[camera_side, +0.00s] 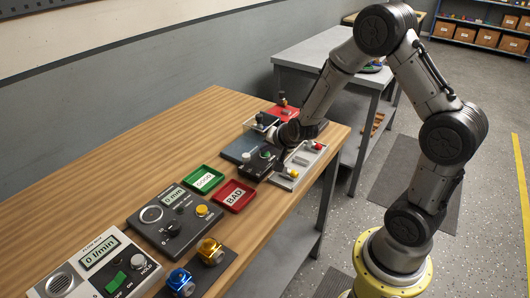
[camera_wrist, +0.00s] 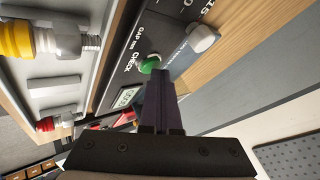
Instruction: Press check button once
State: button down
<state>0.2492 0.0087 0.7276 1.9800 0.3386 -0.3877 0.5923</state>
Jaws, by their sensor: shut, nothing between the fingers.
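The green check button (camera_wrist: 150,64) sits on a dark tester box (camera_wrist: 128,50), beside the word CHECK and near a small lit display (camera_wrist: 125,97). The box also shows in the side view (camera_side: 257,166), with the green button (camera_side: 265,153) on its top. My gripper (camera_wrist: 161,76) is shut and empty. Its fingertips are right at the button's edge in the wrist view and cover part of it. I cannot tell whether they touch it. In the side view my gripper (camera_side: 284,139) is low over the box, and its tips are hard to make out.
A white tray (camera_side: 302,166) with coloured-cap parts lies right of the box, close to my gripper. A grey knob (camera_wrist: 202,38) stands near the button. A green GOOD tray (camera_side: 189,181), a red BAD tray (camera_side: 247,203) and a flow meter (camera_side: 128,271) are nearer the camera on the wooden bench.

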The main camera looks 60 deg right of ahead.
aim_at(266, 155)
jog(key=shift+r, duration=0.8)
jog(key=shift+r, duration=2.5)
